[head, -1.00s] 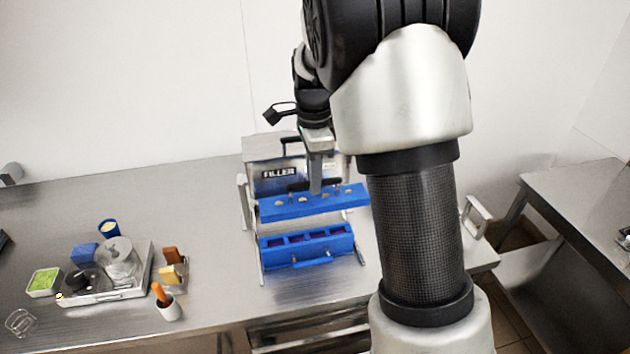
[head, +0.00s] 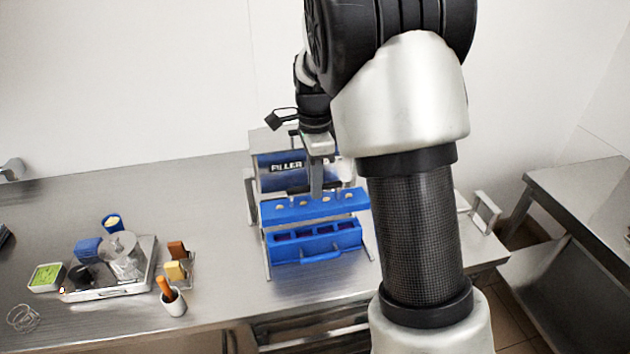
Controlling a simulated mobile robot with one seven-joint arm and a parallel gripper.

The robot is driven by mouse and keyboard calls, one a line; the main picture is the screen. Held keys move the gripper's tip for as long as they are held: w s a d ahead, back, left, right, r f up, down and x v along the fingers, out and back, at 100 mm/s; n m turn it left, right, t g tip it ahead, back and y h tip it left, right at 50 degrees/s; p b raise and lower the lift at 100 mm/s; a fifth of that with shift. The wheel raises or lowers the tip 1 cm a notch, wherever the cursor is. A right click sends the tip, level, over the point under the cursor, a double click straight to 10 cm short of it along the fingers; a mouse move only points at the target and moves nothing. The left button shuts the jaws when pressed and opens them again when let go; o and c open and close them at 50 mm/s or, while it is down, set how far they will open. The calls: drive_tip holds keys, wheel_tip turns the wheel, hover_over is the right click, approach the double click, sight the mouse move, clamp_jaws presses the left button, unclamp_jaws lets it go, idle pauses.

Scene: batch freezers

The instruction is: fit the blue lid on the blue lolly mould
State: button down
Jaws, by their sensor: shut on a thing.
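The blue lolly mould (head: 318,246) stands on the steel counter in front of the filler, with a row of dark-filled cavities open at its top. The blue lid (head: 288,212) is a long bar with several pale stick ends on its upper face. It is held roughly level, above and slightly behind the mould, apart from it as far as I can tell. My gripper (head: 317,190) points down and is shut on the lid near its middle. The fingertips are partly hidden by the lid's dark handle, and my arm covers the area right of the lid.
The metal filler (head: 284,166) stands close behind, with side rails flanking the mould. To the left are a scale (head: 140,270), a green-filled tub (head: 46,276), a blue cup (head: 112,223) and a white pot (head: 174,303) with an orange-handled tool.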

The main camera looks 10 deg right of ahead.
sight(315, 202)
drive_tip(key=shift+f+b, duration=1.85)
drive_tip(key=shift+f, duration=1.35)
drive_tip(key=shift+f, duration=1.6)
idle(1.2)
drive_tip(key=c, duration=1.7)
unclamp_jaws()
wheel_tip(315, 202, up, 18)
drive_tip(key=shift+f, duration=0.25)
